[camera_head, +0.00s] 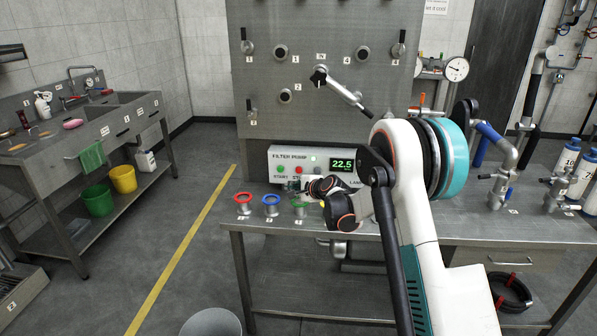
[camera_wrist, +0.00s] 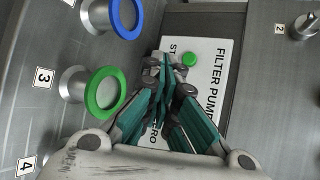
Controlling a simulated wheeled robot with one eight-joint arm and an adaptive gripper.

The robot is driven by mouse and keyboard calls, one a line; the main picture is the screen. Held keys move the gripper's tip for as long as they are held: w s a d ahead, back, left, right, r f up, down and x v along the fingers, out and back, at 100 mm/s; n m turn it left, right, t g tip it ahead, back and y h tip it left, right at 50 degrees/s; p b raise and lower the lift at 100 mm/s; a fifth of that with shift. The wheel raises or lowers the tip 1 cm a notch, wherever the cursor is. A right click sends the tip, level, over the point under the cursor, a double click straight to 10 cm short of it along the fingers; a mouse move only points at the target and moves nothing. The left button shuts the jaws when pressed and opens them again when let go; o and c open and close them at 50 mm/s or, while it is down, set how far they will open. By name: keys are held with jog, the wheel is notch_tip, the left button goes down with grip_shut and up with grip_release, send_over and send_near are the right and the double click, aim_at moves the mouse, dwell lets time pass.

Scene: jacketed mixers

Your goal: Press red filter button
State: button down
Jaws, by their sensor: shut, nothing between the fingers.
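The white filter pump panel (camera_head: 283,157) stands at the back of the bench with a lit display reading 22.5. A red button (camera_head: 298,170) shows on it, to the right of a green button (camera_head: 280,169). My gripper (camera_head: 305,186) is shut and empty, in front of the panel just below the red button. In the wrist view, my gripper's fingers (camera_wrist: 164,66) cover the middle of the panel (camera_wrist: 206,75). The green button (camera_wrist: 189,60) shows beside the fingertips. The red button is hidden there. I cannot tell whether the fingers touch the panel.
Red (camera_head: 243,198), blue (camera_head: 271,199) and green (camera_head: 299,199) ringed ports stand on the bench in front of the panel. A black-handled lever (camera_head: 340,90) juts from the metal wall above. Pipe valves (camera_head: 497,180) stand at the right. A sink unit is far left.

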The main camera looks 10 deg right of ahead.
aim_at(299, 170)
jog(key=shift+w+f, duration=0.15)
jog(key=shift+f, duration=0.1)
jog(key=shift+w+d, duration=0.1)
jog(key=shift+w+d, duration=0.45)
jog(key=shift+w, duration=0.9)
jog(key=shift+w+d, duration=0.4)
jog(key=shift+w, duration=1)
jog(key=shift+w+d, duration=0.45)
jog(key=shift+w, duration=0.9)
jog(key=shift+w, duration=0.1)
jog(key=shift+w+d, duration=0.15)
jog(key=shift+w, duration=0.15)
jog(key=shift+w+d, duration=0.15)
jog(key=shift+w, duration=0.25)
jog(key=shift+s, duration=0.1)
jog(key=shift+s+a, duration=0.3)
jog(key=shift+s, duration=0.45)
